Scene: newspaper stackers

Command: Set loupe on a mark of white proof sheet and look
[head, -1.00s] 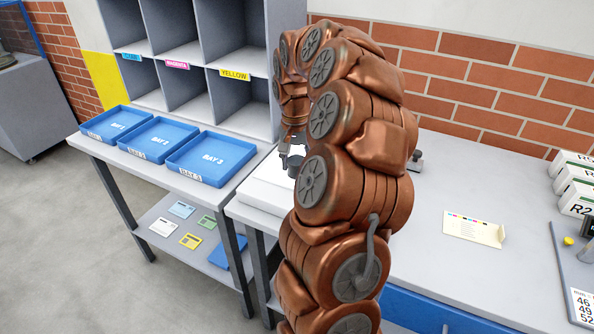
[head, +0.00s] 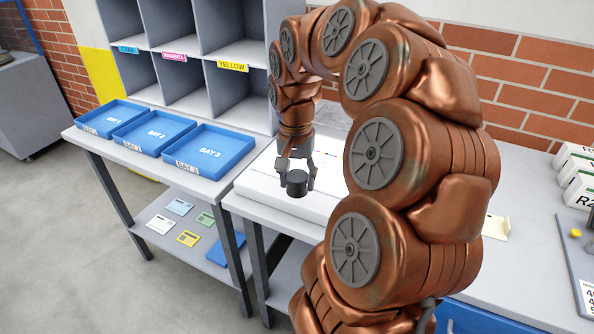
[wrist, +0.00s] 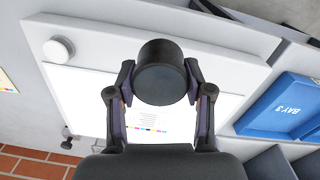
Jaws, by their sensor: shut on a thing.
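My gripper (head: 297,176) is shut on a dark, round loupe (head: 297,186) above the white light table at the bench's left end. In the wrist view, the loupe (wrist: 160,75) sits between the two fingertips of my gripper (wrist: 158,90). The white proof sheet (wrist: 90,95) lies under it, with small text lines and a row of coloured marks (wrist: 147,129). In the wrist view these marks show between the fingers, apart from the loupe. The head view shows part of the sheet (head: 330,172); my arm hides the rest. The gap between loupe and sheet is hard to judge.
Blue trays, including Bay 3 (head: 210,150), stand on the side table at left, below grey pigeonholes (head: 240,98). A white knob (wrist: 59,48) sits on the light table's corner. A cream card (head: 496,227) and white boxes (head: 575,185) are at right.

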